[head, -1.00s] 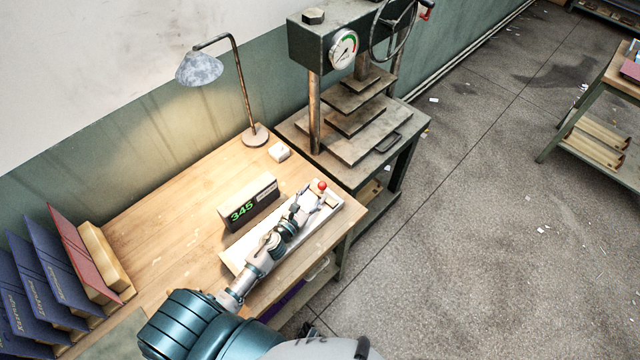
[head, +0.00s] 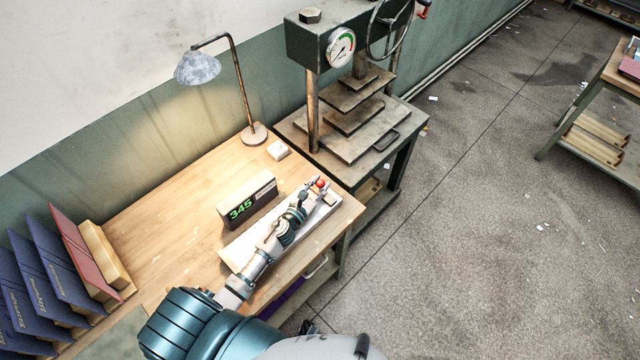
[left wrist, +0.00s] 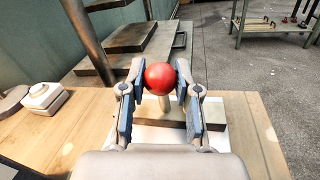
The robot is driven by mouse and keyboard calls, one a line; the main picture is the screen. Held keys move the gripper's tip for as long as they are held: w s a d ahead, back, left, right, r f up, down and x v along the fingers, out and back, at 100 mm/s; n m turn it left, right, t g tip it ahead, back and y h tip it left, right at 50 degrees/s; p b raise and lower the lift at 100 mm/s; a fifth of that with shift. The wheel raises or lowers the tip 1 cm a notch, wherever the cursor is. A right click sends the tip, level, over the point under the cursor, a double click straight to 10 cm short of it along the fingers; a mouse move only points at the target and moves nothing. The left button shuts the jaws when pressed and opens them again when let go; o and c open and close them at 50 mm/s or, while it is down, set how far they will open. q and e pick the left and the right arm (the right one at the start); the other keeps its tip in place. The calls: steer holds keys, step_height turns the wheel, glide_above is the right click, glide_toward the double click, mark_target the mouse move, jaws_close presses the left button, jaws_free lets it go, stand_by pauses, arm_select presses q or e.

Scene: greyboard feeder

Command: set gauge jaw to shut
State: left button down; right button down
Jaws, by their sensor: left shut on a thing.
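The gauge (head: 249,199) is a dark box with a green "345" display, standing on the wooden bench beside a long white base plate (head: 237,258). A red ball knob (left wrist: 160,77) tops a pale lever at the right end of the plate; it also shows in the head view (head: 320,183). My left gripper (left wrist: 161,80) is shut on the red knob, one finger on each side of it. My forearm hides part of the plate in the head view.
A press with a round dial (head: 341,47) and stacked plates stands behind the bench's right end. A desk lamp (head: 197,68) and a small white box (head: 278,150) stand at the back. Binders (head: 55,255) line the left. The bench's middle is clear.

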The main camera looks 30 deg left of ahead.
arm_select(q)
steer(key=s, duration=0.2)
steer(key=s+a, duration=0.1)
steer(key=s, duration=0.1)
steer(key=shift+a+r, duration=0.1)
steer(key=shift+a, duration=0.05)
steer(key=shift+s+a+r, duration=0.1)
steer(key=shift+s, duration=0.15)
steer(key=shift+w, duration=0.1)
steer(key=c, duration=0.8)
jaws_free()
steer(key=shift+s, duration=0.2)
steer(key=shift+s+a, duration=0.1)
steer(key=shift+s, duration=0.05)
steer(key=s, duration=0.4)
steer(key=s+a, duration=0.1)
steer(key=s, duration=0.6)
steer(key=shift+s+a, duration=0.25)
steer(key=shift+s, duration=0.1)
